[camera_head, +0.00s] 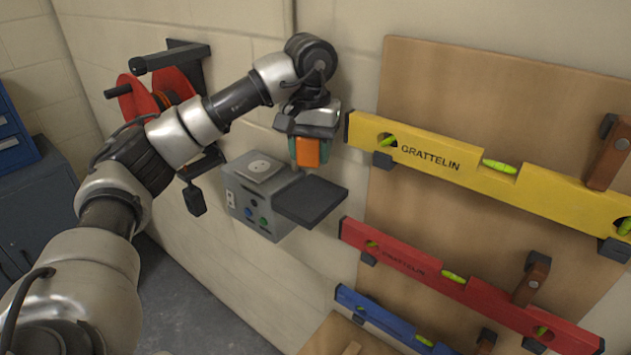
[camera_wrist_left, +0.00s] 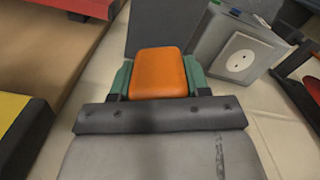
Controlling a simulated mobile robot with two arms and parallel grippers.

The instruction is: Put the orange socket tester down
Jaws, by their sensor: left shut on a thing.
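My left gripper (camera_head: 309,150) is shut on the orange socket tester (camera_head: 308,153). In the head view it holds the tester above a grey socket box (camera_head: 265,207) on the wall, near the box's dark flat shelf (camera_head: 311,201). In the left wrist view the tester (camera_wrist_left: 159,73) sits between the green finger pads, with the dark shelf (camera_wrist_left: 152,24) beyond it. The socket box (camera_wrist_left: 232,50) with its round white socket is to the right there. I cannot tell the exact height of the tester over the shelf. My right gripper is not in view.
A yellow level (camera_head: 480,172), a red level (camera_head: 460,285) and a blue level (camera_head: 385,322) hang on a wooden board to the right. A red cable reel (camera_head: 160,97) is on the wall at the left. The dark shelf looks bare.

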